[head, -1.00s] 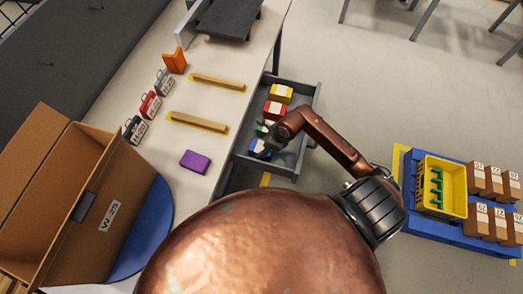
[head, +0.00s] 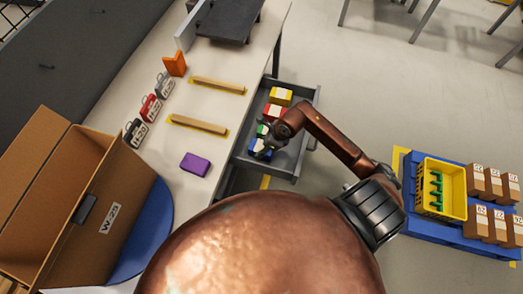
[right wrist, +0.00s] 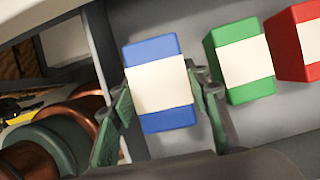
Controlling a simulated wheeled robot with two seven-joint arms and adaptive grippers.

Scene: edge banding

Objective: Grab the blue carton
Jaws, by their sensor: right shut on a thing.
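The blue carton (right wrist: 154,50), with a white band, lies in the open drawer at its near end. It also shows in the head view (head: 256,145), partly covered by the gripper. My right gripper (right wrist: 162,88) has a finger on each side of the carton and is shut on it. In the head view my right gripper (head: 264,150) is over the drawer. My left gripper is not in view.
The grey drawer (head: 287,166) also holds a green carton (right wrist: 241,88), a red carton (right wrist: 300,20) and a yellow carton (head: 281,96) in a row. The green one sits close beside my gripper's finger. Drawer walls surround them. A purple block (head: 195,164) lies on the table.

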